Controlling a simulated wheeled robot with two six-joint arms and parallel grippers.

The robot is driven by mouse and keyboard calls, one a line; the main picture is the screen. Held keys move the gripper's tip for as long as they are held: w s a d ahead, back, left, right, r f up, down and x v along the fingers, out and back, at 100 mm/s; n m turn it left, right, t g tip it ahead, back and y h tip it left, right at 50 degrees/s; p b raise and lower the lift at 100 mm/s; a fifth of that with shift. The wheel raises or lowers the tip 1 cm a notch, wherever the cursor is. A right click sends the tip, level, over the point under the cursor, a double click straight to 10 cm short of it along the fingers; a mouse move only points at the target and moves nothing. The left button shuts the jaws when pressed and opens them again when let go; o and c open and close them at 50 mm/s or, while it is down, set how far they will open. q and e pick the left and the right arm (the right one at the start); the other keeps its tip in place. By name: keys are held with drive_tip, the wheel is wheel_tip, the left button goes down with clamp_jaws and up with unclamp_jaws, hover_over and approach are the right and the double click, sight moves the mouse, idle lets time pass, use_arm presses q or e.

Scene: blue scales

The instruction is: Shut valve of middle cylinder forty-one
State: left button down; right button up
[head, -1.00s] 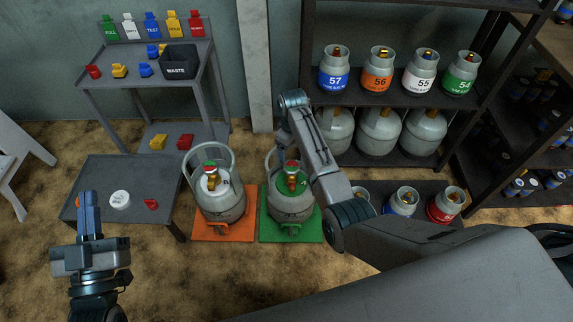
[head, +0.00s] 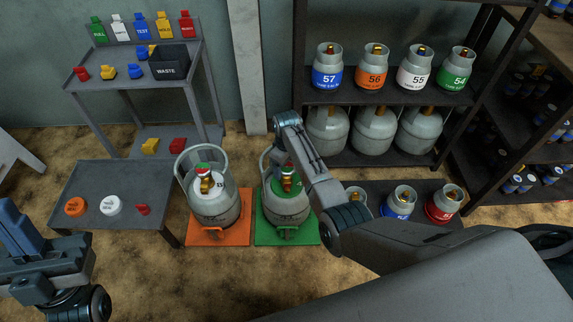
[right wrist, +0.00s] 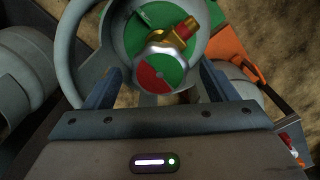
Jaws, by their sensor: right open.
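A grey cylinder with a green collar (head: 270,190) stands upright on a green scale (head: 304,232). Its valve, in the right wrist view, has a round red-and-green knob (right wrist: 160,72) and a brass outlet with a red tip (right wrist: 184,32). My right gripper (right wrist: 157,80) is open, with one finger on each side of the knob and no clear contact. In the head view my right wrist hides part of this cylinder. A similar cylinder with a white collar (head: 226,208) stands on an orange scale (head: 204,238) to its left. I cannot read a number forty-one. My left gripper (head: 22,228) is at the left edge, away from the cylinders.
A low grey table (head: 126,180) at left holds an orange disc (head: 76,207), a white disc (head: 110,205) and a red piece (head: 143,209). A grey stand behind holds a black waste bin (head: 170,70) and coloured tags. A dark shelf (head: 385,98) with several cylinders stands at right.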

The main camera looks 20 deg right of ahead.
drive_tip(key=c, duration=1)
